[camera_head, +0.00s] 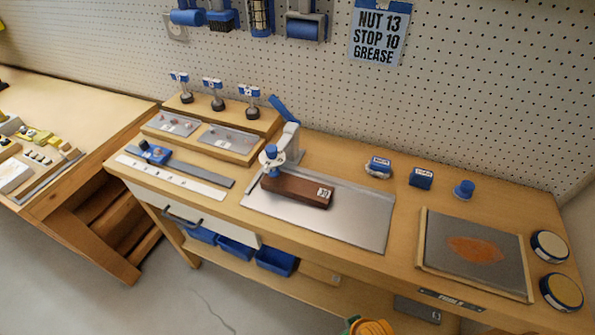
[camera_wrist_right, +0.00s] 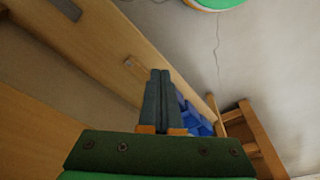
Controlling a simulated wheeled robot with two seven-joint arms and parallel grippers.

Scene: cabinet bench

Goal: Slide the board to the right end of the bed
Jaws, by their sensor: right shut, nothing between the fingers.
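The board (camera_head: 297,191) is a dark brown block with a small white number label at its right end. It lies flat on the left part of the grey metal bed (camera_head: 352,230), beside a grey and blue clamp-like fixture (camera_head: 290,142). Bare bed shows to the right of the board. My right gripper (camera_wrist_right: 160,74) shows in the right wrist view, shut and empty, with its fingers together. It is apart from the board, and the board is not in that view. My left gripper is not in view.
Two blue-labelled items (camera_head: 421,178) and a blue knob (camera_head: 464,189) stand behind the bed's right side. A framed grey plate (camera_head: 445,240) with an orange stain and two round tins (camera_head: 561,291) lie to the right. Blue bins (camera_head: 277,261) sit below.

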